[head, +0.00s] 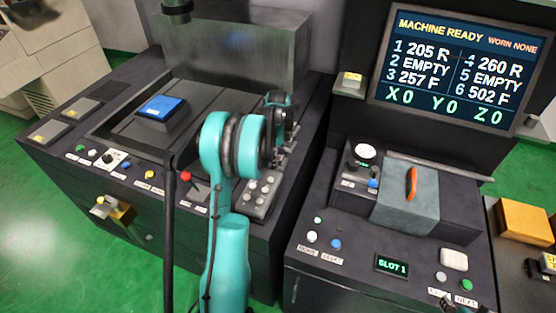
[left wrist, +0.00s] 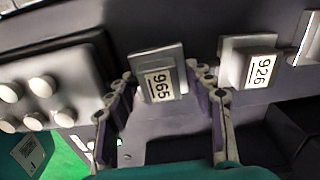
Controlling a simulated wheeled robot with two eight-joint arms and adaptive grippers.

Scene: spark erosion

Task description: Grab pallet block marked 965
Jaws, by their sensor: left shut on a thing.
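The pallet block marked 965 (left wrist: 158,82) is a grey block with a white label, in the middle of the left wrist view. My left gripper (left wrist: 167,78) has a finger on each side of it and is shut on it. In the head view my left gripper (head: 284,140) is over the right edge of the left machine, and its own wrist largely hides the block there.
A grey button box (left wrist: 35,95) is on the left. In the head view, a blue-topped block (head: 162,107) sits in the machine's tank, and a screen (head: 460,68) stands at upper right.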

